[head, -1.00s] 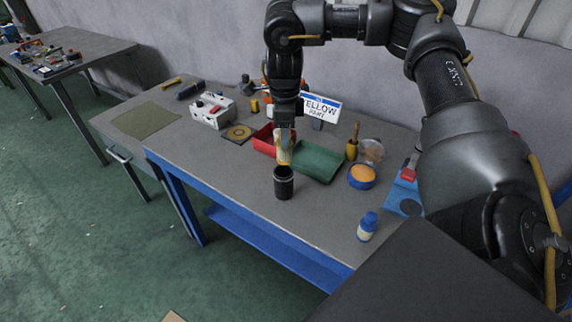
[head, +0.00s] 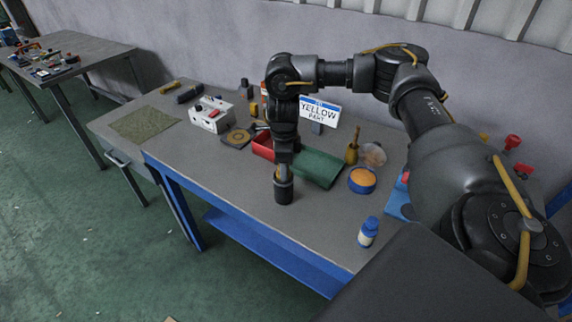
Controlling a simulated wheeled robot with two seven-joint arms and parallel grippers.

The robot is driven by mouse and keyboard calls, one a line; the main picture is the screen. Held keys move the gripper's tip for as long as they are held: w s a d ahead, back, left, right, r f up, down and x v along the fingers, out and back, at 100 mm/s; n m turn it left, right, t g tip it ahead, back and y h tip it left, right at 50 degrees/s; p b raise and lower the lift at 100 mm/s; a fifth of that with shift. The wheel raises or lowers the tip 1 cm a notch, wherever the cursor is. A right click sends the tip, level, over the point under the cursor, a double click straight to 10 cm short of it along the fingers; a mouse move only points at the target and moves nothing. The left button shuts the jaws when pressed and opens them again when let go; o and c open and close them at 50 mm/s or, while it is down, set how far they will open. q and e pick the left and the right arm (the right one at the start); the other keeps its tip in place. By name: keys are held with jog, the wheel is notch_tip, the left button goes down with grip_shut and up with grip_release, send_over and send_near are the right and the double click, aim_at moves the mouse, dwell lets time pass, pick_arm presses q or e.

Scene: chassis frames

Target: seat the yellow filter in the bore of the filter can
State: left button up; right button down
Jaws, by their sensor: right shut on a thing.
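The filter can (head: 283,192) is a black cylinder standing upright on the workbench, near its front edge. My right gripper (head: 282,171) points straight down right above the can, its fingertips at or just above the rim. It is shut on the yellow filter, of which almost nothing shows now. The fingers and the can's wall hide it, so I cannot tell how deep it sits in the bore. My left gripper is not in view.
A "YELLOW PART" sign (head: 319,112) stands behind.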

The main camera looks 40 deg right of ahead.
jog(key=c, duration=0.9)
grip_release()
jog(key=shift+a+r, duration=0.15)
jog(key=shift+o, duration=0.2)
notch_tip(320, 180, up, 12)
